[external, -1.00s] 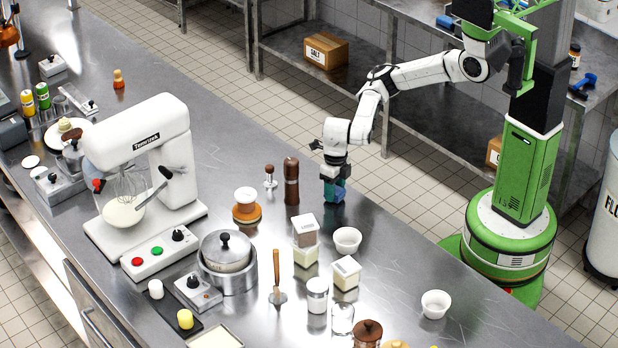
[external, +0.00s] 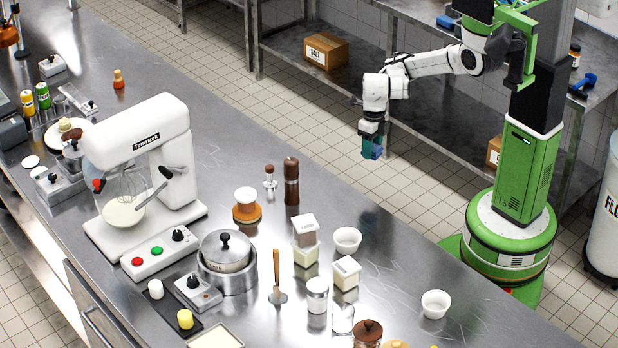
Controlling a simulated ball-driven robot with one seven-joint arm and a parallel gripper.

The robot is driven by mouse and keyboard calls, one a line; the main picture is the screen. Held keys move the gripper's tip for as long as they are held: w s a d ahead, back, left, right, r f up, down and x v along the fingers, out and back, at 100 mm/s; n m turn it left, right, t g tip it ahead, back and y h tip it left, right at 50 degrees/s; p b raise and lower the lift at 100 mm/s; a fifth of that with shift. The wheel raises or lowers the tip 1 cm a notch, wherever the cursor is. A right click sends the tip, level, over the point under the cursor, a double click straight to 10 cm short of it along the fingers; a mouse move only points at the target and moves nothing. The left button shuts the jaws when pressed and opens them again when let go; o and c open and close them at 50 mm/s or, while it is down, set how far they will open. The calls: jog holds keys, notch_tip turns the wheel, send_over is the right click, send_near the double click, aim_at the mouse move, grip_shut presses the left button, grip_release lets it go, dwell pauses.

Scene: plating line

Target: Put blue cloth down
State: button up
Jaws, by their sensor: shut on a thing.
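The blue cloth (external: 374,152) is a small bunched piece, blue with a teal part. My gripper (external: 371,138) points down and is shut on it. The cloth hangs in the air, clear of the counter, in the upper middle of the external view. It appears over or just past the far edge of the steel counter (external: 400,235); its exact height I cannot tell. The fingertips are small and partly hidden by the cloth.
A pepper mill (external: 291,181), a white bowl (external: 347,240) and a second bowl (external: 435,304) stand on the counter. Behind is a steel shelf with a salt box (external: 326,50).

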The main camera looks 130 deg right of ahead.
jog(key=shift+s+a+r+p, duration=0.3)
jog(key=shift+s+r+p, duration=0.25)
jog(key=shift+p, duration=1.45)
